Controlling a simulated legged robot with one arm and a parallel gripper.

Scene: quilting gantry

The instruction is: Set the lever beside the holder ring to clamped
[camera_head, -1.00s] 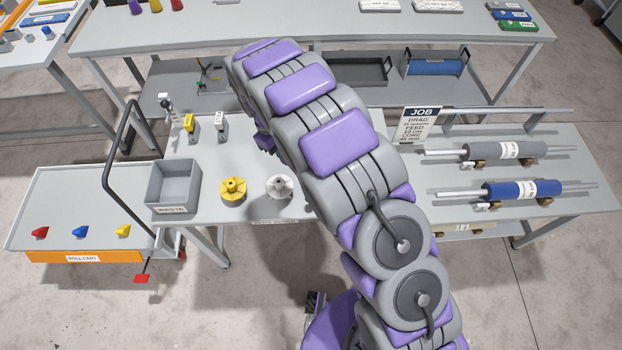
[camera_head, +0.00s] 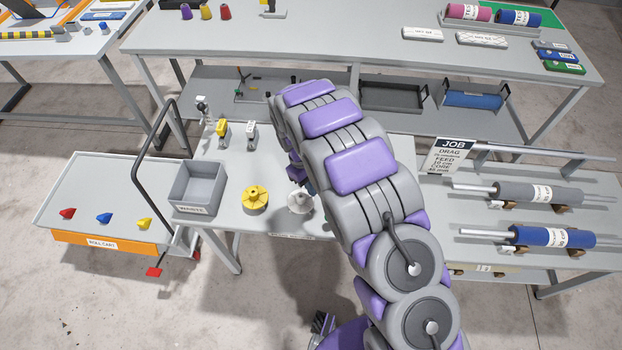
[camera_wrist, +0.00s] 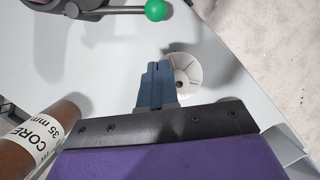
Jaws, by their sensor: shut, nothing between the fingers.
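In the wrist view a thin grey lever with a green ball knob (camera_wrist: 155,10) reaches right from a dark grey fixture (camera_wrist: 68,8) at the top left. The fixture is cut off by the frame edge, so I cannot tell whether it is the holder ring or how the lever is set. My gripper (camera_wrist: 158,68) is shut and empty, its blue fingers below the knob and apart from it in the picture. In the head view my arm covers this part of the bench, and the lever does not show.
A white flanged hub (camera_wrist: 186,75) shows just right of my fingertips. A brown core tube (camera_wrist: 38,138) labelled CORE 35 mm lies at lower left.

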